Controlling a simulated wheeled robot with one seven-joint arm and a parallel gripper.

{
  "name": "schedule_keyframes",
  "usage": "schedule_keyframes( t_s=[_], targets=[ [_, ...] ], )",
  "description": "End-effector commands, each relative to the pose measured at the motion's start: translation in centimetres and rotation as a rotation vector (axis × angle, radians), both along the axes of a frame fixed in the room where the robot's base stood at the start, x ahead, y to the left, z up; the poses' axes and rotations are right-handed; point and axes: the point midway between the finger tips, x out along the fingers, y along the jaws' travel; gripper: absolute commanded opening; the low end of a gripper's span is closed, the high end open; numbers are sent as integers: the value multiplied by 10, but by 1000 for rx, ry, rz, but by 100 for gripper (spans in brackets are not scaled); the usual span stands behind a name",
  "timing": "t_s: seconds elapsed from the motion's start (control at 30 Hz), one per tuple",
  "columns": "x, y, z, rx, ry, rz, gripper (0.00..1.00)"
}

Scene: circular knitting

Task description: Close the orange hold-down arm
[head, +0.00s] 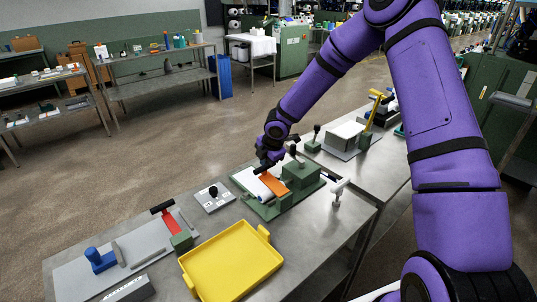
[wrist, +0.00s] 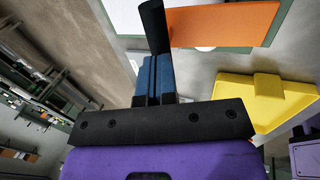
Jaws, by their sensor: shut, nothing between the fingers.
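The orange hold-down arm (head: 273,184) is a flat plate on a green fixture (head: 262,209) on the steel table. It runs from a green block (head: 301,173) over a white sheet (head: 252,185). I cannot tell whether it lies flat or slightly raised. In the wrist view the orange arm (wrist: 225,25) shows at the top, with its black bar handle (wrist: 153,27) at its left end. My gripper (head: 268,160) is over the handle end. Its blue fingers (wrist: 153,75) are shut and empty, with tips at or very near the handle; contact is unclear.
A yellow tray (head: 232,262) stands at the front. A grey plate with a second red-orange lever (head: 168,220) and a blue piece (head: 97,260) is at left. A small plate with a black knob (head: 214,199) is left of the fixture, and a white handle (head: 338,188) right of it.

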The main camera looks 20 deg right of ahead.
Motion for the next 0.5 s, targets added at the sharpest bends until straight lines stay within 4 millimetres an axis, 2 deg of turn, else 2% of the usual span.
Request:
schedule_keyframes(
  t_s=[0.13,0.5],
  targets=[
    [2,1,-6,-1,0,2,0],
    [3,1,-7,0,0,1,0]
  ],
)
